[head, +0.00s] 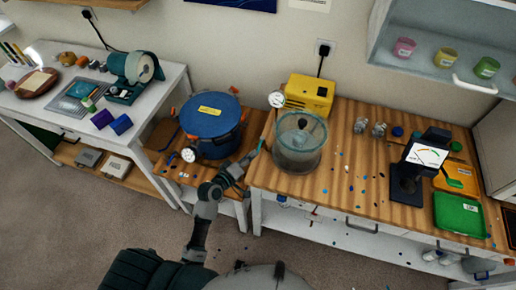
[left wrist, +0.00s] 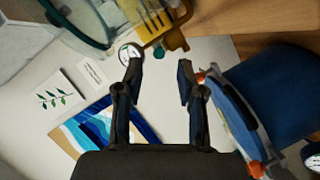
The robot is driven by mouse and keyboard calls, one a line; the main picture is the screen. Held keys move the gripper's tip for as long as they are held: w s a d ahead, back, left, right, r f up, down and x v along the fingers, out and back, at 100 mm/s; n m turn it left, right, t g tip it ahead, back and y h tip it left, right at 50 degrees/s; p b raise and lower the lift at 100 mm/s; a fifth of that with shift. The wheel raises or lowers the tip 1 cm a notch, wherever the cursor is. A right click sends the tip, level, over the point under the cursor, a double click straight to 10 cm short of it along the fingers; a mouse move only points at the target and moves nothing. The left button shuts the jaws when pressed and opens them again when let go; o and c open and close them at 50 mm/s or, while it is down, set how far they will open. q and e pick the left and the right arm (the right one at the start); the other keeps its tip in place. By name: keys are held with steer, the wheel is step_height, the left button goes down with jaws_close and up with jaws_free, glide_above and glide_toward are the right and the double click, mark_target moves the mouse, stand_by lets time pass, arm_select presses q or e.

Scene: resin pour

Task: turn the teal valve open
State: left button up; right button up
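The teal valve (left wrist: 159,53) is a small knob in the left wrist view, ahead of my fingers and between their lines, beside a white gauge (left wrist: 130,53) and yellow fittings. In the head view a small teal piece (head: 261,146) shows at the tip of my left gripper (head: 250,158); I cannot tell whether they touch. My left gripper (left wrist: 160,72) is open, with nothing between its two dark fingers in the wrist view. My right gripper is not in view.
A blue-lidded pot (head: 210,118) with orange clamps stands left of my gripper. A clear chamber (head: 299,145) and yellow pump (head: 309,94) stand to its right on the wooden bench (head: 335,190). A scale (head: 408,175) and green tray (head: 459,215) are farther right.

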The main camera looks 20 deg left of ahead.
mark_target(258, 149)
arm_select(q)
steer(key=x, duration=0.6)
steer(key=shift+d, duration=0.1)
steer(key=shift+f, duration=0.1)
jaws_close()
